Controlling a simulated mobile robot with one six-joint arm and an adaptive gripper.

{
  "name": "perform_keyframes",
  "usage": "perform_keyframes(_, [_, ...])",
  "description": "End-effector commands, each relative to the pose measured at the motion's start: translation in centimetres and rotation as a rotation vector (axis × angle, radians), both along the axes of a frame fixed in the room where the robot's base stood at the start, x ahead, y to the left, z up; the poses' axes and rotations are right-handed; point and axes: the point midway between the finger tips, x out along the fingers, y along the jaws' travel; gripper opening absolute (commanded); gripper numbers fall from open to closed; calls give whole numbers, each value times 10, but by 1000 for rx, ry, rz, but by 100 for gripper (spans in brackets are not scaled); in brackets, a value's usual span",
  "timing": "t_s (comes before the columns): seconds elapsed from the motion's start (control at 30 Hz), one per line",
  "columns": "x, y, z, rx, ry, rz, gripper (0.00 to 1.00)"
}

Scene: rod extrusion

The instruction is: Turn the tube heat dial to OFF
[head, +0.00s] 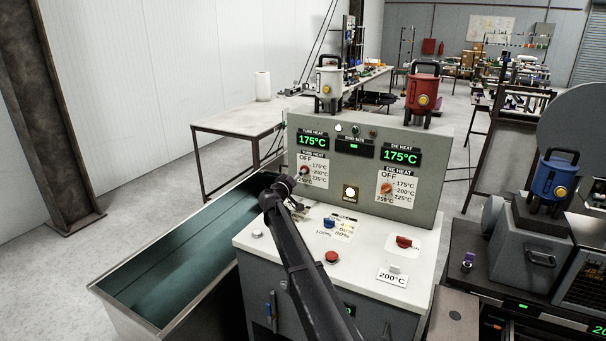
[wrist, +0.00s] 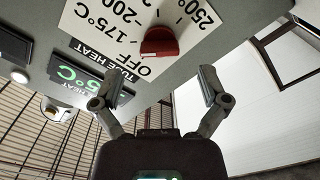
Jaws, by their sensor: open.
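The tube heat dial is a red knob (wrist: 160,42) on a white label plate, at the top middle of the wrist view, which sees the panel upside down. The tube heat display (head: 313,142) reads 175°C. My gripper (wrist: 160,77) is open and empty, its fingers spread to either side below the knob in the wrist view, apparently not touching it.
The orange die heat dial (head: 386,189) is on the panel's right, under a 175°C display (head: 401,156). Buttons and a red knob (head: 404,242) stand on the white console top below my arm. A long green-lined trough (head: 180,250) lies left of the console.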

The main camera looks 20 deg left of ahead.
Motion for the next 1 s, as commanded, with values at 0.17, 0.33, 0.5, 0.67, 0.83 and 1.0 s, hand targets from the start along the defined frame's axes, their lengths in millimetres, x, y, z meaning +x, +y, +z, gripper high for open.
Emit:
perform_keyframes(0.17, [25, -1, 0, 0, 0, -1, 94])
perform_keyframes(0.33, [37, -3, 0, 0, 0, -1, 94])
perform_keyframes(0.5, [41, -4, 0, 0, 0, -1, 94])
perform_keyframes(0.67, [41, -5, 0, 0, 0, -1, 94])
perform_keyframes(0.83, [41, -5, 0, 0, 0, -1, 70])
perform_keyframes(1.0, [42, -5, 0, 0, 0, -1, 20])
